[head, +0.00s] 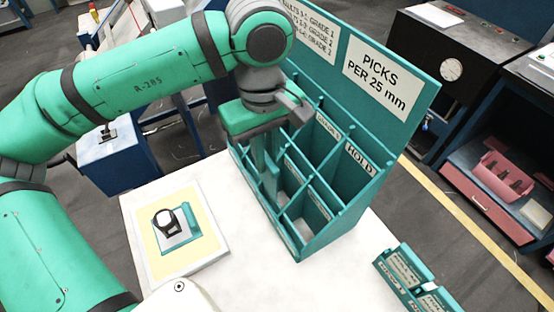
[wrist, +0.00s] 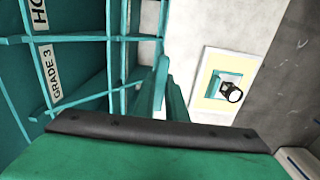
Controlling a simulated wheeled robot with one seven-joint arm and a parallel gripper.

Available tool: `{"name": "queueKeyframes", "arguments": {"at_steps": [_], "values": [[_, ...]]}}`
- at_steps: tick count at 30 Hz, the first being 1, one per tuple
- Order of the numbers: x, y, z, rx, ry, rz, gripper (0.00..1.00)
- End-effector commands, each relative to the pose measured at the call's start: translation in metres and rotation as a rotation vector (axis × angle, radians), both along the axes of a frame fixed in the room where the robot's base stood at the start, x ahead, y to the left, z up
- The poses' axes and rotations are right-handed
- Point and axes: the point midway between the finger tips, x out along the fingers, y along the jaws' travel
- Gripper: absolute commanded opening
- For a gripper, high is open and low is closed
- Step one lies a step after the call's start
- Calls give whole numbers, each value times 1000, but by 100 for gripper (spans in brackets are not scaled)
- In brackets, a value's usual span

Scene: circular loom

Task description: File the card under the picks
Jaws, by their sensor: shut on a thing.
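My gripper (head: 270,190) points down at the left front of the teal pigeonhole rack (head: 352,205). Its fingers are close together and also show in the wrist view (wrist: 165,95). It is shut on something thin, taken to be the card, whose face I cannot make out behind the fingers. The rack has rows of open compartments. Labels reading HOLD (head: 360,160) and GRADE 3 (wrist: 50,75) show; others are partly hidden by my arm. The rack's back board carries a sign (head: 380,78) reading PICKS PER 25 mm and a grade list (head: 310,30). A magnifier (head: 168,222) stands on a teal base.
A small teal holder (head: 410,275) with cards stands at the table's right. Dark machines and a pink bin (head: 502,175) are beyond the table. The table's front middle is clear.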

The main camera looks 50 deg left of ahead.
Motion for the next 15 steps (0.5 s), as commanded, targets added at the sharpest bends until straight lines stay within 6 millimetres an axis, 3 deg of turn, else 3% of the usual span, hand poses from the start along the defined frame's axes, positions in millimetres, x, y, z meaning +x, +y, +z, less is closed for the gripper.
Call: {"name": "queueKeyframes", "arguments": {"at_steps": [15], "values": [[1, -1, -26, 1, 2, -1, 0]]}}
